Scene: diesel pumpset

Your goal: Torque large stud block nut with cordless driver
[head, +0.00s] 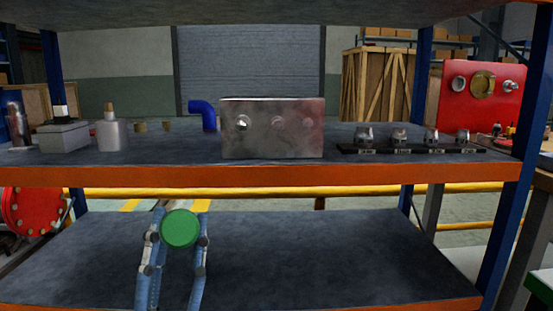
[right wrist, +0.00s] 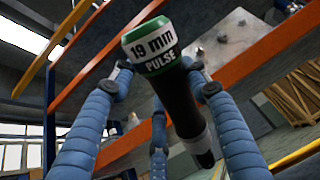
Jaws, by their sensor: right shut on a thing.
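My right gripper (head: 180,222) is shut on the cordless driver (head: 181,230), whose round green end shows in the head view. It is in front of the lower shelf, below and to the left of the stud block. In the right wrist view the driver (right wrist: 182,105) is dark, with a green and white head reading "19 mm PULSE", between my blue fingers. The grey metal stud block (head: 270,135) stands on the upper shelf. A bright stud or nut (head: 243,122) shows at the left of its face, with two duller round features to the right. My left gripper is not in view.
The upper shelf's orange front beam (head: 300,174) lies between the driver and the block's height. A dark rack with several sockets (head: 410,149) is right of the block. A blue elbow pipe (head: 205,114), grey box (head: 63,137) and canister (head: 110,135) are left. The lower shelf (head: 330,255) looks clear.

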